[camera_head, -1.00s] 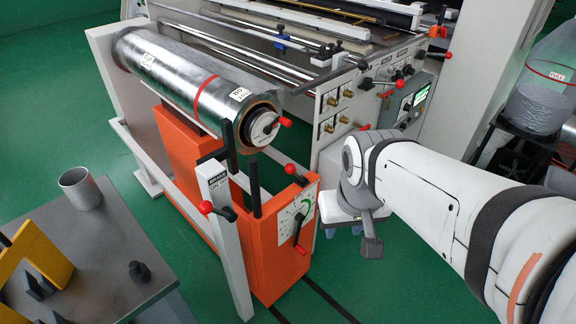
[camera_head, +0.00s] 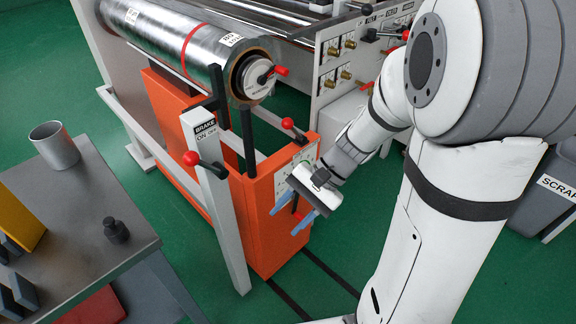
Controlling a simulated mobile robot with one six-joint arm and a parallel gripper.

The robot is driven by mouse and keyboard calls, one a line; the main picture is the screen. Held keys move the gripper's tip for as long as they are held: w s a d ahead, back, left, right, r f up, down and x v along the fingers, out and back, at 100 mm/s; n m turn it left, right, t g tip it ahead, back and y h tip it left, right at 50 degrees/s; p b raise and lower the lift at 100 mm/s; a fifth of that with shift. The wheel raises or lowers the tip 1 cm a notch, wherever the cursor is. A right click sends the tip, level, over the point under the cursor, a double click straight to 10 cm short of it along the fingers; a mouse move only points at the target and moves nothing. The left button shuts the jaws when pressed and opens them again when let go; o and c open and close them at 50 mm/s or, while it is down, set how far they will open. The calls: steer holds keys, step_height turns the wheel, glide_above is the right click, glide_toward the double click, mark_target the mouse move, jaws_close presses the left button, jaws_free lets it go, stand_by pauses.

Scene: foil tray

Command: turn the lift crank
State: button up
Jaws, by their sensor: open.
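The orange lift stand (camera_head: 268,235) stands under the end of the foil roll (camera_head: 190,50), with a pale dial plate (camera_head: 283,178) on its right face. The crank on that face is mostly hidden behind my gripper; a small red patch, likely its knob (camera_head: 298,215), shows between the fingers. My gripper (camera_head: 283,223) is open, its two blue fingers pointing down-left at the stand's face, one on each side of the red patch. I cannot tell whether they touch it. A red-knobbed lever (camera_head: 287,124) sits at the top of the stand.
A pale brake post (camera_head: 222,215) with a red-knobbed lever (camera_head: 191,158) stands just left of the lift. A grey table (camera_head: 70,215) with a metal cup (camera_head: 55,146) is at left. A scrap bin (camera_head: 535,195) stands at right. Green floor is open below the stand.

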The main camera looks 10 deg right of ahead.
steer(key=w+f+m+t+y+b, duration=0.1)
steer(key=w+f+m+y+b, duration=0.3)
steer(key=f, duration=0.4)
steer(key=m+t+h+b, duration=0.2)
steer(key=m+t+b, duration=1.1)
steer(key=m+t, duration=0.45)
glide_toward(300, 217)
steer(key=w+a+m+g, duration=0.1)
steer(key=w+m, duration=0.1)
steer(key=w, duration=0.1)
steer(key=shift+n, duration=0.25)
steer(key=b+x, duration=0.2)
steer(key=x, duration=0.5)
steer(key=shift+w+a+f, duration=0.1)
steer(key=shift+a+f, duration=0.05)
steer(key=shift+a, duration=0.05)
steer(key=shift+c, duration=0.4)
jaws_close()
